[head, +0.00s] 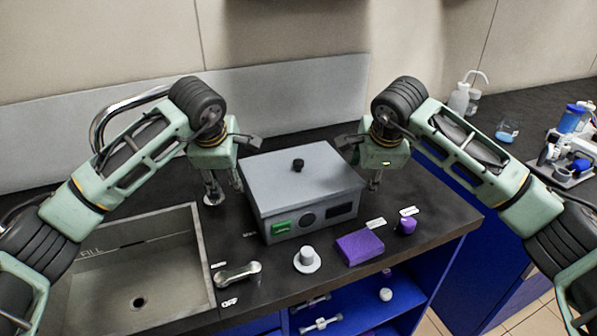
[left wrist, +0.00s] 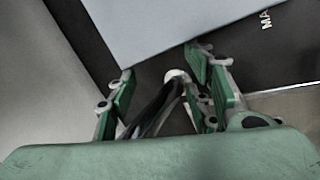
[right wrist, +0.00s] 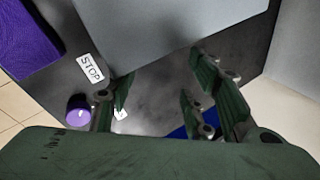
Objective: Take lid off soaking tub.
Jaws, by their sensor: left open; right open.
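The soaking tub (head: 263,222) is a grey box on the dark counter. Its flat grey lid (head: 325,185) is on top, with a small black knob (head: 298,165) in the middle. My left gripper (head: 223,190) is open and empty, pointing down beside the tub's left side. In the left wrist view its fingers (left wrist: 165,95) are apart near the lid's edge (left wrist: 160,25). My right gripper (head: 372,180) is open beside the tub's right side, its far finger partly hidden. In the right wrist view its fingers (right wrist: 165,85) are apart near the lid's edge (right wrist: 150,30).
A sink (head: 190,265) lies at the left. In front of the tub are a metal lever (head: 238,273), a white knob (head: 307,261), a purple block (head: 360,247) and a purple knob (head: 407,225). A wash bottle (head: 460,98) and blue-topped equipment (head: 571,118) stand at the right.

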